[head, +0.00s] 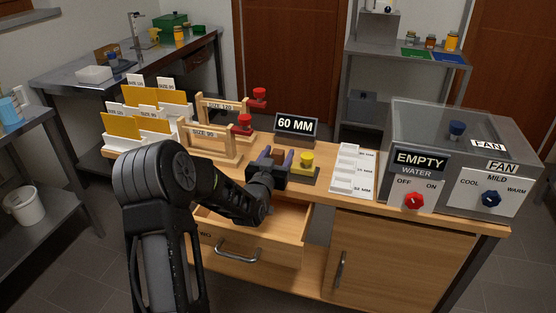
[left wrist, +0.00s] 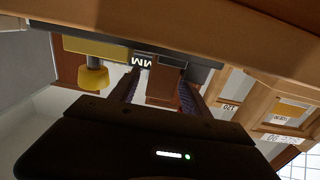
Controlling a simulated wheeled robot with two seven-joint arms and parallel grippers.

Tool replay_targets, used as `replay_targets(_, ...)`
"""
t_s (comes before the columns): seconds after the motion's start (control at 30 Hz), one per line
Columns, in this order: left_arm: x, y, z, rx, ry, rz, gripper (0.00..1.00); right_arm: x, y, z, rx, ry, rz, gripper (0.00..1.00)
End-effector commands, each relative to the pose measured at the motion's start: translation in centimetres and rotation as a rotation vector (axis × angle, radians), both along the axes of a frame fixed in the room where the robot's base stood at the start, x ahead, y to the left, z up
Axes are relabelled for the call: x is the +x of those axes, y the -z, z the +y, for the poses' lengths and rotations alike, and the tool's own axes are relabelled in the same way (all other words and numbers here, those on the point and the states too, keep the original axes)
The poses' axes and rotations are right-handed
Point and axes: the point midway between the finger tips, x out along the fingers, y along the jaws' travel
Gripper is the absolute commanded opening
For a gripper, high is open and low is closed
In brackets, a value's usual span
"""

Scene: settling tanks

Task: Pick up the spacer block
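A brown block, which looks like the spacer block (head: 278,154), sits on the wooden bench at the left end of a dark base that carries a yellow knob (head: 307,160). My left gripper (head: 276,158) reaches it from the front, with one finger on each side. The block also shows between the two fingers in the left wrist view (left wrist: 165,88). There a gap shows between the block and the left-hand finger; contact on the other side is unclear. The gripper hides the block's lower part in the head view. My right gripper is not in view.
A "60 MM" sign (head: 296,126) stands just behind. Wooden frames with red knobs (head: 243,124) stand to the left, and a white labelled strip (head: 350,170) and a grey tank unit (head: 455,150) to the right. An open drawer (head: 252,240) sticks out below the arm.

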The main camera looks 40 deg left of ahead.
Motion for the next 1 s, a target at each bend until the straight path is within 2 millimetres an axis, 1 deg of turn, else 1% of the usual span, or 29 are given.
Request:
replay_targets(0.03,-0.01,0.00,0.00,0.000,0.000,0.000,0.50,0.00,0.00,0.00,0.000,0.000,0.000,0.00)
replay_targets(0.07,-0.01,0.00,0.00,0.000,0.000,0.000,0.47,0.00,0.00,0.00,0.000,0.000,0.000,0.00)
replay_targets(0.63,-0.01,0.00,0.01,0.000,0.000,0.000,0.01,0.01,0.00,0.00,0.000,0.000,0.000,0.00)
replay_targets(1.0,0.00,-0.16,0.00,0.000,0.000,-0.001,0.00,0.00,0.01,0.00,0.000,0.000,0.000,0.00)
